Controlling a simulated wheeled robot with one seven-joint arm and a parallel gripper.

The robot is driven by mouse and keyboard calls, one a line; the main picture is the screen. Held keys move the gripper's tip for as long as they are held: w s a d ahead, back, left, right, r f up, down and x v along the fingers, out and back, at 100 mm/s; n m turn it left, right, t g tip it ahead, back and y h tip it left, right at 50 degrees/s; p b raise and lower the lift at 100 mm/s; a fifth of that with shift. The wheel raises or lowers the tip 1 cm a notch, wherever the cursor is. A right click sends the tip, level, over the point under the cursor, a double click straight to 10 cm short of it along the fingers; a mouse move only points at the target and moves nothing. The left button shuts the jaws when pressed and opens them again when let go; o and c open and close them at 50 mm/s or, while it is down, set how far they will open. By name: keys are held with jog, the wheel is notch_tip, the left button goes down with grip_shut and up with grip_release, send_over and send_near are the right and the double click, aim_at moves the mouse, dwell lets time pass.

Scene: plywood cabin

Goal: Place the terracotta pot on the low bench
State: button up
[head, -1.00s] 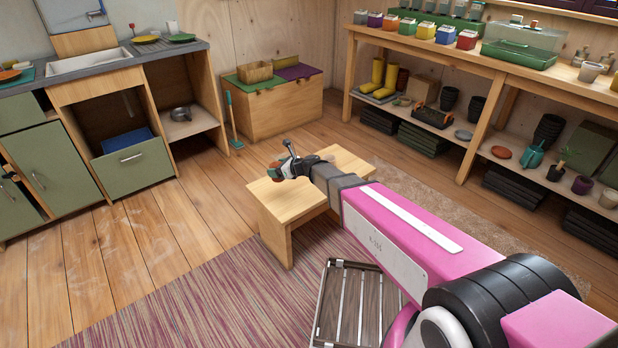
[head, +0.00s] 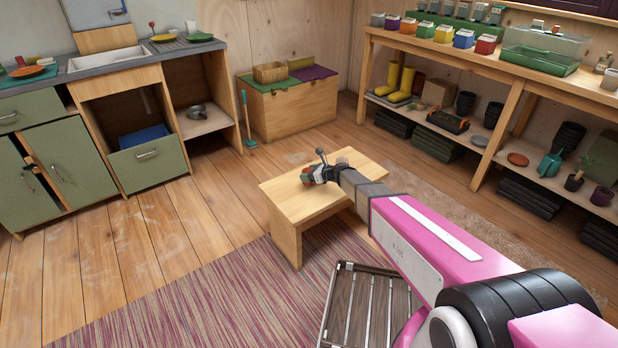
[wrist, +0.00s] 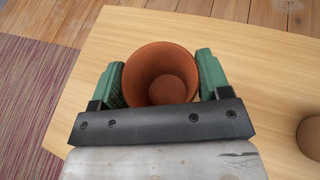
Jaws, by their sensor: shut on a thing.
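The terracotta pot (wrist: 165,70) is between the green fingers of my gripper (wrist: 162,78) in the wrist view, its open mouth facing the camera. My gripper is shut on it. The low bench (wrist: 110,50) of pale wood lies below the pot. In the head view, my gripper (head: 308,177) is over the top of the low bench (head: 292,208), and the pot is mostly hidden there. Whether the pot's base touches the bench top cannot be told.
A rounded brown object (wrist: 311,138) is on the bench at the right edge of the wrist view. A slatted dark stool (head: 362,310) stands in front of the bench, and a striped rug (head: 200,300) lies on the floor. Shelving (head: 500,85) stands at the right.

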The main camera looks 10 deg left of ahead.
jog(key=shift+f, duration=0.85)
jog(key=shift+f, duration=0.2)
jog(key=o, duration=1)
jog(key=shift+r, duration=0.15)
jog(key=shift+s+d+r, duration=0.15)
jog(key=shift+d, duration=0.1)
jog(key=v, duration=1.1)
jog(key=shift+d+r, duration=0.15)
jog(key=shift+d, duration=0.05)
jog(key=s+d+r+n+g+h, duration=0.1)
jog(key=s+d+r+n+h, duration=0.1)
jog(key=s+d+n+h, duration=0.2)
jog(key=s+d+r+n+g+h, duration=0.1)
jog(key=s+d+n+h, duration=0.3)
jog(key=s+d+n, duration=0.6)
jog(key=s+d+r+n+g+h, duration=0.2)
jog(key=s+d+n+h, duration=0.3)
jog(key=d, duration=1.5)
jog(key=s+r+n, duration=0.1)
jog(key=s+n, duration=0.1)
jog(key=shift+s+r+n, duration=0.25)
jog(key=shift+r+n, duration=0.05)
jog(key=shift+r, duration=0.05)
